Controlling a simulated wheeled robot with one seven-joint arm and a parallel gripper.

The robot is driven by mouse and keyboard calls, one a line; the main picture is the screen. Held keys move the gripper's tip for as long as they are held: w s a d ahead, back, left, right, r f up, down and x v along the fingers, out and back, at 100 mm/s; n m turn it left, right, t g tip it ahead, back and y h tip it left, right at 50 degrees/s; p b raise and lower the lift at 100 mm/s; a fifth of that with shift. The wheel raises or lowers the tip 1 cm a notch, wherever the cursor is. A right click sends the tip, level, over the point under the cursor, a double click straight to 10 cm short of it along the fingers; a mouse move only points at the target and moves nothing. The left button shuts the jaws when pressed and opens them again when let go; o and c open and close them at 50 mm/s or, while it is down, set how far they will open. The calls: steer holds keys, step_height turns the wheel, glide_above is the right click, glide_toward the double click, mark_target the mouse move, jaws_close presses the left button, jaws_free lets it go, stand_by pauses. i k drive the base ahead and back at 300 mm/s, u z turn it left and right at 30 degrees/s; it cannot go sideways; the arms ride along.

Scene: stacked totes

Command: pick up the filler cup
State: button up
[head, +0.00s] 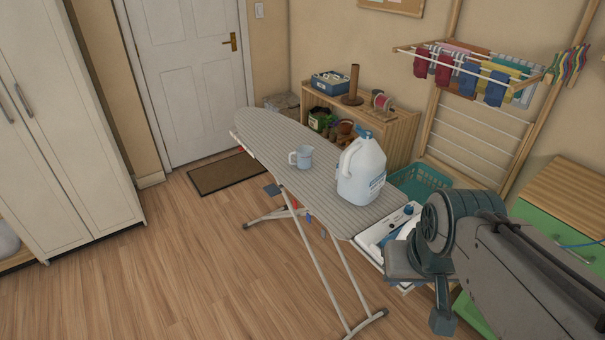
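The filler cup (305,157) is a small pale blue-white cup with a handle on its left side. It stands upright on the grey striped ironing board (270,146), left of the big jug. My gripper (425,295) is at the lower right, beyond the near right end of the board and well away from the cup. One finger-like part points down. The angle does not show clearly how far apart the fingers are. I see nothing held in it.
A large white jug (361,172) with a blue cap stands right of the cup. An iron (402,222) rests at the board's right end. A teal basket (420,182) and low wooden shelf (398,133) stand behind. The floor (190,265) in front is clear.

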mark_target(300, 158)
steer(key=z, duration=0.1)
steer(key=k, duration=0.4)
steer(key=u, duration=1.2)
steer(key=i, duration=2.3)
steer(key=z, duration=1.35)
steer(key=i, duration=0.4)
steer(key=z, duration=0.25)
